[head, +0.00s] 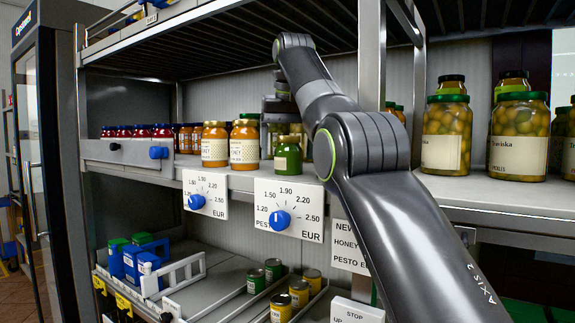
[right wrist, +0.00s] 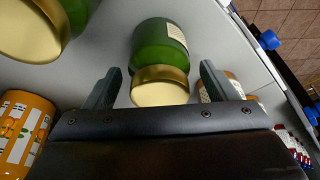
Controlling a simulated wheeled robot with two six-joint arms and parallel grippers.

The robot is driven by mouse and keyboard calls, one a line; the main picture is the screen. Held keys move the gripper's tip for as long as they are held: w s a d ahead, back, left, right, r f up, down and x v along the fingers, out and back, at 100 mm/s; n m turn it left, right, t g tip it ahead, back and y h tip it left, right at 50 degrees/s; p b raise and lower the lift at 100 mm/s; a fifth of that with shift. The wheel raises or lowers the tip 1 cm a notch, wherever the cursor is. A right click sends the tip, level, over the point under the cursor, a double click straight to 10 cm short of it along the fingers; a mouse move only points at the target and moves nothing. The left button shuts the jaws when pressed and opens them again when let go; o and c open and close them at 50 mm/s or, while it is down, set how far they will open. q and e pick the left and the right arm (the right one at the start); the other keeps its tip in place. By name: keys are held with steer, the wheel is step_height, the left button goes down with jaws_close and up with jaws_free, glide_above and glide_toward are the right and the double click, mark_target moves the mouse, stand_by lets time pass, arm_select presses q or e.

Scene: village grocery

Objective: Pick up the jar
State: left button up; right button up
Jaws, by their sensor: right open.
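A green jar with a gold lid (head: 288,157) stands at the front of the middle shelf, just left of my right arm. My right gripper (head: 281,106) is above and behind it, partly dark against the shelf. In the right wrist view this jar (right wrist: 160,50) appears upside down, its lid toward me, between the two fingers of my open right gripper (right wrist: 160,67). Gaps show on both sides of the lid, so the fingers seem not to touch it. My left gripper is not in view.
Orange jars (head: 244,146) stand close left of the green jar. Another gold-lidded green jar (right wrist: 32,30) and an orange jar (right wrist: 24,130) are near the gripper. Large olive jars (head: 446,130) stand right. The upper shelf (head: 230,35) is overhead; price signs (head: 289,207) hang along the shelf front.

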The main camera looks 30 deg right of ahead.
steer(key=shift+s+r, duration=0.1)
steer(key=shift+s, duration=0.05)
steer(key=c, duration=1.4)
